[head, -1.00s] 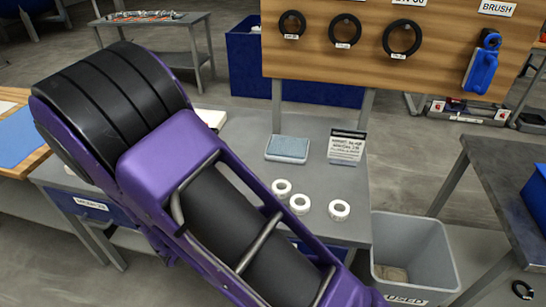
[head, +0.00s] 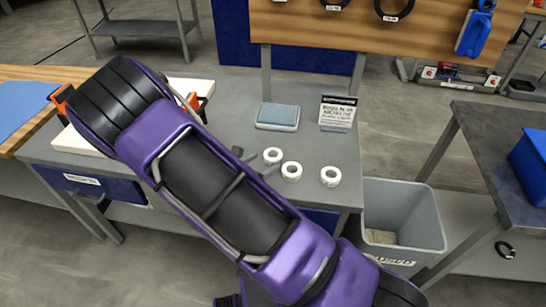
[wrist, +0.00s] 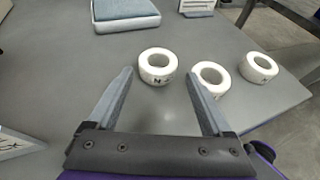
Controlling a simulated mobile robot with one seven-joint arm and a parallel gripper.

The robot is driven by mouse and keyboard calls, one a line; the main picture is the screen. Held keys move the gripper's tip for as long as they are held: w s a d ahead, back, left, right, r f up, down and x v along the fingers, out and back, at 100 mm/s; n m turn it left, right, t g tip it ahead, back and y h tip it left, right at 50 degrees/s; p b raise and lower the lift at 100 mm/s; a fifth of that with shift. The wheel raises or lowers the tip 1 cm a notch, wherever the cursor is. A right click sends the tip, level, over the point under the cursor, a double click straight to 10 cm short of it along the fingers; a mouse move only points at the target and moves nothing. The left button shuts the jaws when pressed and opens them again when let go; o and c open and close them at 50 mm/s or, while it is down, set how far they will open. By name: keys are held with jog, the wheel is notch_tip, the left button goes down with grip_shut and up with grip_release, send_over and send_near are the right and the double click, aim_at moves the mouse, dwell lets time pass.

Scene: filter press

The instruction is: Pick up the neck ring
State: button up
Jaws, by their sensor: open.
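Three white rings lie flat on the grey table (head: 228,106). The left ring (head: 273,155) shows in the wrist view (wrist: 157,66) with dark lettering that seems to begin with N. The middle ring (head: 292,171) also shows in the wrist view (wrist: 211,76), and so does the right ring (head: 330,176). Which is the neck ring I cannot tell for sure. My gripper (head: 255,161) is open and empty, low beside the left ring. In the wrist view the left ring is ahead between the fingertips, and the right finger partly covers the middle ring.
A blue-grey pad (head: 278,116) and a small printed sign (head: 337,112) stand behind the rings. A grey bin (head: 402,218) is at the table's right. A wooden board with black rings (head: 394,10) rises behind. A white block (head: 85,140) lies left.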

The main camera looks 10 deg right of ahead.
aim_at(276, 153)
jog(key=x, duration=0.5)
jog(key=shift+w+a, duration=0.1)
jog(key=shift+w, duration=0.05)
jog(key=c, duration=1.3)
jog(key=shift+o, duration=0.2)
jog(key=shift+r, duration=0.15)
jog(key=r, duration=0.5)
jog(key=s+r, duration=0.1)
jog(key=r, duration=0.2)
jog(key=shift+r+p, duration=0.35)
jog(key=shift+p, duration=0.05)
jog(key=shift+m+g+h, duration=0.5)
jog(key=shift+m+g, duration=0.1)
jog(key=shift+g, duration=0.1)
jog(key=s+f, duration=0.1)
jog(key=s, duration=0.1)
jog(key=s+f, duration=0.1)
jog(key=s, duration=0.1)
jog(key=s+f, duration=0.1)
jog(key=s, duration=0.1)
jog(key=shift+d+f, duration=0.1)
jog(key=shift+d, duration=0.1)
jog(key=shift+s+a, duration=0.1)
